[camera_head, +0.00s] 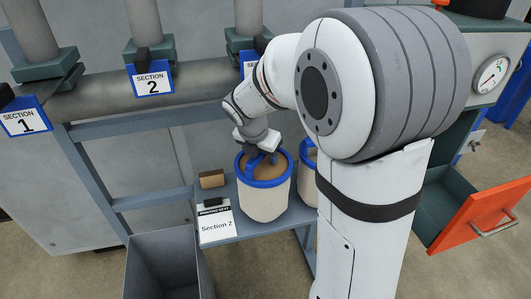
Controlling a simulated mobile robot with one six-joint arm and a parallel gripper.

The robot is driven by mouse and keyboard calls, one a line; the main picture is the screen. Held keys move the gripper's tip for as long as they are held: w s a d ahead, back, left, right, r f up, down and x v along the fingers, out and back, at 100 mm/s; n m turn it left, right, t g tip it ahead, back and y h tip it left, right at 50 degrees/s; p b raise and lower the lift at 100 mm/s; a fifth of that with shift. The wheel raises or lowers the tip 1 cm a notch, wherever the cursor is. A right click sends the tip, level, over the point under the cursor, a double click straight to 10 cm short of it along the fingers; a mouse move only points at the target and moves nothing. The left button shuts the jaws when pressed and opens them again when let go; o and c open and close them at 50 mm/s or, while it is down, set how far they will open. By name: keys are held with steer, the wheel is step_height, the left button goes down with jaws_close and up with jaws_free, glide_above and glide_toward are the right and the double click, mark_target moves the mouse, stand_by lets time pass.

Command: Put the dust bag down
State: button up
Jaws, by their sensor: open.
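A cream dust bag (264,200) with a blue rim stands upright on the blue-grey shelf (242,229), and brown dust shows inside it. My gripper (262,157) is right at the blue handle on the bag's top, with its jaws open. The exact gap between the fingertips and the handle is too small to tell. A second blue-rimmed bag (309,160) stands just to the right, mostly hidden behind my arm.
A "Section 2" card (215,226) and a small brown block (212,179) are left of the bag. A grey open bin (165,262) stands at the front left. Section signs (152,79) hang from the pipe above. An orange-fronted drawer (487,216) stands open at right.

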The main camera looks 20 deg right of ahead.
steer(key=shift+r, duration=0.1)
steer(key=shift+a+r, duration=0.1)
steer(key=shift+r, duration=0.2)
steer(key=v, duration=0.2)
steer(key=shift+s+a+r+p, duration=0.15)
steer(key=shift+r+p, duration=0.15)
steer(key=shift+r, duration=0.1)
steer(key=s+a, duration=0.8)
steer(key=s+d+m+y, duration=0.1)
steer(key=s+d+m, duration=0.3)
steer(key=m, duration=0.9)
steer(key=s+d+m+y, duration=0.2)
steer(key=s+d+m, duration=0.2)
steer(key=s+m, duration=0.4)
steer(key=m+b, duration=0.1)
steer(key=m, duration=0.5)
steer(key=shift+s+d+f+g, duration=0.25)
steer(key=shift+s+f+g, duration=0.1)
steer(key=shift+g, duration=0.05)
